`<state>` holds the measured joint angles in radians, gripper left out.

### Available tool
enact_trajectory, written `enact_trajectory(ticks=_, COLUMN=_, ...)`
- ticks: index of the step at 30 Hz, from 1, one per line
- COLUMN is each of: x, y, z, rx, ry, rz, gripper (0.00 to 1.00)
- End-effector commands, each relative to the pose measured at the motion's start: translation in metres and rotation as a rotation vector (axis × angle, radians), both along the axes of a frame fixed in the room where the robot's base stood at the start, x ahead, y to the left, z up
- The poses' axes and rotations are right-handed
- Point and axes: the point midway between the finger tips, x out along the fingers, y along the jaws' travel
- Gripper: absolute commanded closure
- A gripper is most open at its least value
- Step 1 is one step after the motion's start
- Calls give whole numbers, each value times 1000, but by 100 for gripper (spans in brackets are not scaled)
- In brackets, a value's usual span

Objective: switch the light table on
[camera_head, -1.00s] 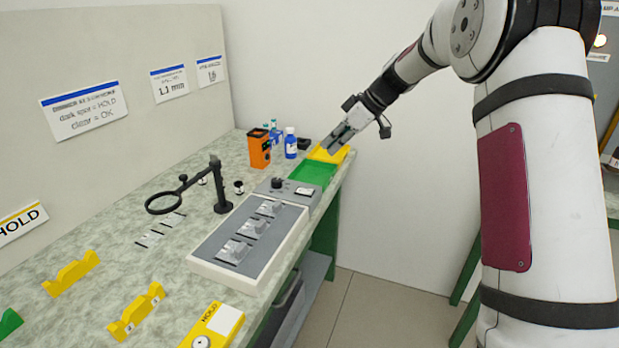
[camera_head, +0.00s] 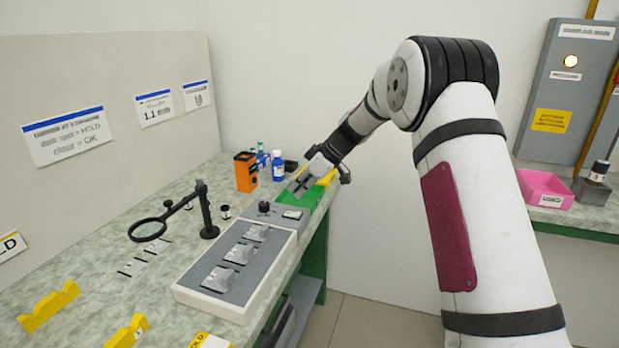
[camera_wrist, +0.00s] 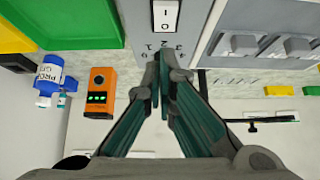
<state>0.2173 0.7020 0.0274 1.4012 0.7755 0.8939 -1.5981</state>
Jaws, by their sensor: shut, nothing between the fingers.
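The light table (camera_head: 190,294) is a pale box on the bench with a grey, unlit-looking top. Its grey control box (camera_head: 274,224) adjoins the far end, with a black knob (camera_head: 264,207) and a white switch (camera_head: 291,214). In the wrist view the white rocker switch (camera_wrist: 165,15), marked I and O, lies just beyond my fingertips, with printed numbers below it. The knob is not visible there; my fingers may cover it. My gripper (camera_head: 297,186) is shut and empty, over the green tray next to the control box. Its fingertips (camera_wrist: 163,57) point towards the switch; contact is not visible.
Several clear pieces (camera_head: 240,252) sit on the light table. A magnifier on a stand (camera_head: 207,212) rises left of it. An orange device (camera_head: 246,171) and blue bottle (camera_head: 278,166) stand behind. The green tray (camera_head: 313,196) lies beyond the control box.

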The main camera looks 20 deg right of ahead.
Motion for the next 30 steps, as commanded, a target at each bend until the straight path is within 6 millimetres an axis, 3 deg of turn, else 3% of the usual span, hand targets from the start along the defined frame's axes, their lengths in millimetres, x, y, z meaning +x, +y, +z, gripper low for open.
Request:
enact_trajectory(ticks=3, x=2, y=2, z=-20, rx=0, ry=3, rz=-1, gripper=100)
enact_trajectory(ticks=9, x=0, y=0, z=-40, rx=-1, ry=1, rz=0, gripper=100)
enact_trajectory(ticks=30, x=-1, y=-5, z=-56, rx=3, ry=-3, rz=-3, gripper=100)
